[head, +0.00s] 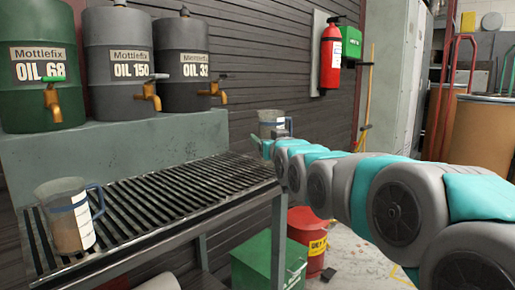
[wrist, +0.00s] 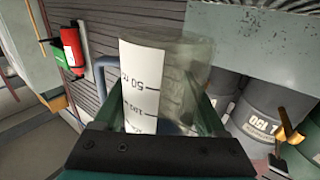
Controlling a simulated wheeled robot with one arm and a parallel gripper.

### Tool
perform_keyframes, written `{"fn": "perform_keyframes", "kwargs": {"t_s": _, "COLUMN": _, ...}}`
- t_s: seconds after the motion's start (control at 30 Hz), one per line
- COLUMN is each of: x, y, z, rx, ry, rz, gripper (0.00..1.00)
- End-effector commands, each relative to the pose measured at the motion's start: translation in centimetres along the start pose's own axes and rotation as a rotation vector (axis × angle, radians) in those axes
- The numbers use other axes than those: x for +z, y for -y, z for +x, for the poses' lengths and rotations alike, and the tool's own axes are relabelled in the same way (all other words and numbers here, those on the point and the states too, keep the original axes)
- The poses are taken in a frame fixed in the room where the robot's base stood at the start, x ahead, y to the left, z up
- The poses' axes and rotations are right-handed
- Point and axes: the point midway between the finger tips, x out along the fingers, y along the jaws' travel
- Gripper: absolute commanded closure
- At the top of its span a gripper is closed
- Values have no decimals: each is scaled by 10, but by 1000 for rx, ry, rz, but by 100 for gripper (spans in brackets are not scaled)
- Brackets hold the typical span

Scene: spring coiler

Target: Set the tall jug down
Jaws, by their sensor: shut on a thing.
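My gripper (head: 263,147) is shut on a clear measuring jug (head: 271,122) with a blue handle, near the far right end of the slatted rack (head: 175,190). The jug looks upright in the head view; its base is hidden behind my gripper, so I cannot tell whether it touches the rack. In the wrist view the held jug (wrist: 187,72), with a white scale label, stands between the jaws (wrist: 163,95). A second jug (head: 68,212), with a blue handle and brownish contents, stands on the rack's near left end.
Several oil drums with brass taps, including a green one (head: 40,65), stand on a grey ledge (head: 130,143) behind the rack. The rack's middle is clear. A green box (head: 262,262) and a red bin (head: 307,240) stand on the floor. A fire extinguisher (head: 331,58) hangs on the wall.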

Motion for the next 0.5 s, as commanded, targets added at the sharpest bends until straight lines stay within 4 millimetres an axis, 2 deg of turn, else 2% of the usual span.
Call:
{"fn": "perform_keyframes", "kwargs": {"t_s": 0.1, "x": 4, "y": 5, "z": 20, "rx": 0, "ry": 4, "rz": 0, "gripper": 91}}
{"fn": "perform_keyframes", "kwargs": {"t_s": 0.2, "x": 3, "y": 8, "z": 28, "rx": 0, "ry": 1, "rz": 0, "gripper": 91}}
{"fn": "perform_keyframes", "kwargs": {"t_s": 0.5, "x": 4, "y": 10, "z": 39, "rx": 0, "ry": -1, "rz": 0, "gripper": 91}}
